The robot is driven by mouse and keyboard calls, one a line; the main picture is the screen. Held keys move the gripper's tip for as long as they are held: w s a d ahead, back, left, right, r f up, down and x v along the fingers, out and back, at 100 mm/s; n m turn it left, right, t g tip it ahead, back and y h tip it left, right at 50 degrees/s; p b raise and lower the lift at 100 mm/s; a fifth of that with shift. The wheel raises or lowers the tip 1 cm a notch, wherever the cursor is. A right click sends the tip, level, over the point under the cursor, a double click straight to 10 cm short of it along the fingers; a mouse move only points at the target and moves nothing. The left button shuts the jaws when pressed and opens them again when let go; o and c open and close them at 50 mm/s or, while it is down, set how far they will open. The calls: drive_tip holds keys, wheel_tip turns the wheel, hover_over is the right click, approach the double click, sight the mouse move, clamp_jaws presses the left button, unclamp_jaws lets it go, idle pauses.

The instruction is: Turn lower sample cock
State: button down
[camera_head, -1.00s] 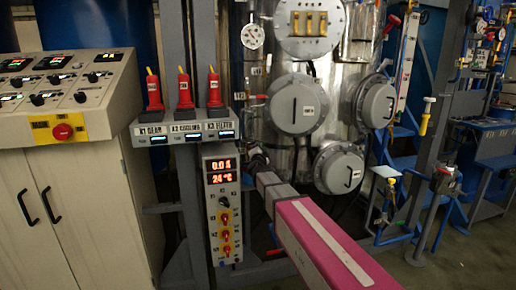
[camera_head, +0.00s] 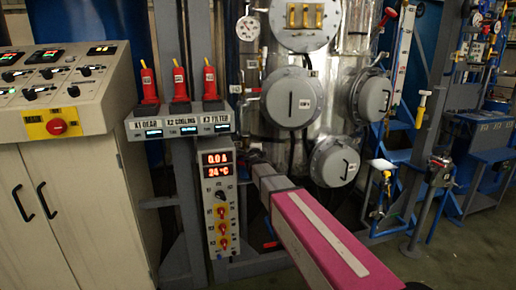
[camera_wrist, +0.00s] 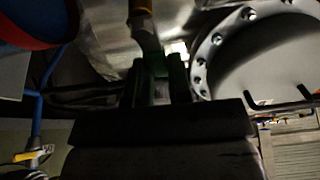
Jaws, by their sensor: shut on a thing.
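My gripper reaches past the right edge of the panel with the red digits (camera_head: 217,165), in front of the lower part of the silver vessel. Its tip is small and dark in the head view (camera_head: 254,158). In the wrist view my gripper (camera_wrist: 157,72) has two dark fingers, shut on a small, dim greenish part (camera_wrist: 156,63), apparently the lower sample cock. A metal pipe (camera_wrist: 148,38) with a yellow-brown piece leads up from there. The cock's handle and its angle are too dark to make out, and the arm hides it in the head view.
A round bolted flange (camera_wrist: 270,60) is close to the right of the fingers in the wrist view. Round covers (camera_head: 291,98) sit on the vessel. Open floor shows at lower right.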

drive_tip(key=shift+f, duration=0.1)
idle(0.3)
drive_tip(key=c, duration=1)
unclamp_jaws()
drive_tip(key=shift+c, duration=0.2)
